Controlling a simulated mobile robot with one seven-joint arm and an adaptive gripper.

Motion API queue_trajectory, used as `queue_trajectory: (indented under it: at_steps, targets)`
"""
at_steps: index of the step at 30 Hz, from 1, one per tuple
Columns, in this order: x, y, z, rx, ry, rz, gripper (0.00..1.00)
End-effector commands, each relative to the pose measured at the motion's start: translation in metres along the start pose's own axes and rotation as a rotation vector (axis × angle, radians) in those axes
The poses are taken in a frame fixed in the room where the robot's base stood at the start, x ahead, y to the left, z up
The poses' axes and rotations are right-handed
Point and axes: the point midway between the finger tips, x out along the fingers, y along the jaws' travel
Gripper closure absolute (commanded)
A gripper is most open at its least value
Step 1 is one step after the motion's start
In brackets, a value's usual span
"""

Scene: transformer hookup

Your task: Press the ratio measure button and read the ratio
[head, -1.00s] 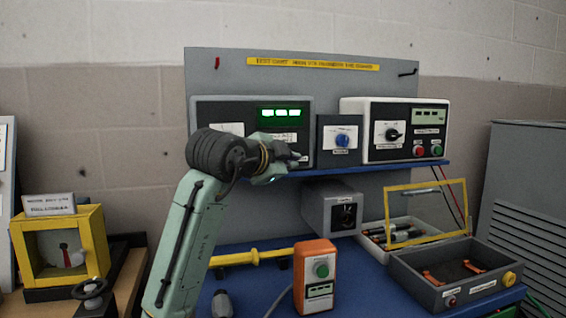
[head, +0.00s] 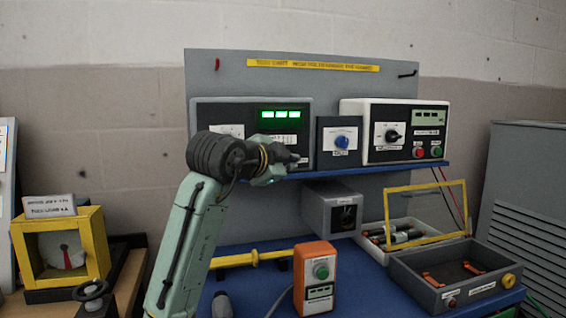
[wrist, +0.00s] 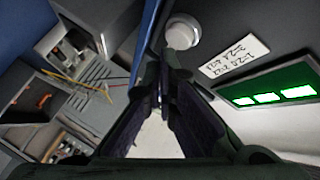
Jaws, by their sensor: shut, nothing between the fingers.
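The dark grey meter (head: 205,115) with a lit green display (head: 279,114) stands at the left of the blue shelf. The display shows bright blocks, also in the wrist view (wrist: 270,97), but I cannot read digits. In the wrist view a round pale button (wrist: 182,31) sits on the meter's face beside a white label (wrist: 234,57). My gripper (head: 297,160) is shut and empty in front of the meter's lower right. In the wrist view its fingertips (wrist: 166,62) are close to the button; I cannot tell whether they touch it. The button is hidden in the head view.
A blue-knob box (head: 342,141) and a white-framed meter (head: 394,110) stand to the right on the shelf (head: 400,166). Below are a grey box (head: 322,208), an orange handheld unit (head: 316,256) and an open grey case (head: 428,266). A yellow gauge (head: 30,245) stands at the left.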

Motion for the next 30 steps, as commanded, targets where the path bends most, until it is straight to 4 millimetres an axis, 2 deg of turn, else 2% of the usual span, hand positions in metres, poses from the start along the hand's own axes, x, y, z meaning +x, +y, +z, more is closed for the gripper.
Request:
queue_trajectory:
  at_steps: [30]
  targets:
    - [0.0068,-0.0057,0.005,-0.001,0.0,0.0,1.0]
